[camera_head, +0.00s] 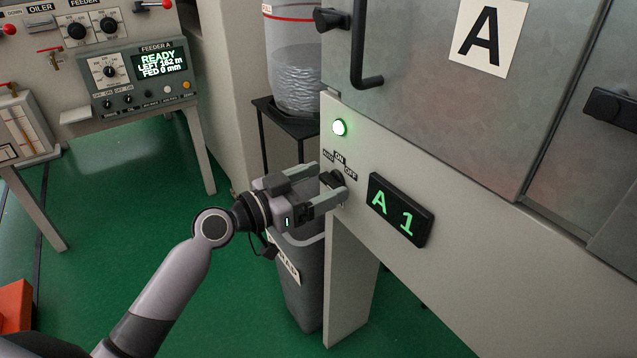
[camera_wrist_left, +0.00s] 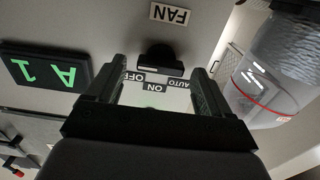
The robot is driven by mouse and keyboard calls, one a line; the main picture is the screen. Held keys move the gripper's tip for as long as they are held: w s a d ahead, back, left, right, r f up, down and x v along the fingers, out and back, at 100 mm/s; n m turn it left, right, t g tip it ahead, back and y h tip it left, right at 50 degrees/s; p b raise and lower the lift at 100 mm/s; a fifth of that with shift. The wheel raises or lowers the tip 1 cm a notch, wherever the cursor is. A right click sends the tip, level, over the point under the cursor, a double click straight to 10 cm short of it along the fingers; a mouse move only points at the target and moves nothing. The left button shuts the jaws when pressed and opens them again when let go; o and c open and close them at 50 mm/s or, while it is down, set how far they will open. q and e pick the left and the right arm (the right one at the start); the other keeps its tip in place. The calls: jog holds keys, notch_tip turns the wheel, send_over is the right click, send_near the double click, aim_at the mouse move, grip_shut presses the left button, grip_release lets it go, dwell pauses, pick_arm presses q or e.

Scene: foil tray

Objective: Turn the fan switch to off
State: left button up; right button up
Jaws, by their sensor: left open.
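The fan switch (camera_head: 331,179) is a black knob on the pale panel of cabinet A, below a lit green lamp (camera_head: 339,127). AUTO, ON and OFF labels stand around it in the head view. In the left wrist view the knob (camera_wrist_left: 160,60) shows upside down, with the FAN label (camera_wrist_left: 170,14) above it and OFF, ON and AUTO below. My left gripper (camera_head: 333,184) is open, its fingers pointing at the panel on either side of the knob. I cannot tell whether they touch it, nor which label the knob points to.
The A1 display (camera_head: 400,210) is right of the switch. A door handle (camera_head: 366,60) juts out above. A grey bin (camera_head: 303,290) stands below my left gripper, and a clear hopper (camera_head: 294,70) on a black stand is behind. Feeder A's panel (camera_head: 137,80) is far left.

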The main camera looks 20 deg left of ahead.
pick_arm(q)
jog(key=c, duration=1)
jog(key=shift+c, duration=0.2)
jog(key=shift+n, duration=0.3)
jog(key=n, duration=0.5)
jog(key=shift+w+a+p, duration=0.1)
jog(key=shift+p, duration=0.3)
jog(key=n, duration=0.2)
jog(key=shift+n+p, duration=0.3)
jog(key=shift+n, duration=0.3)
jog(key=shift+f, duration=0.1)
jog(key=o, duration=1)
jog(key=shift+o, duration=0.2)
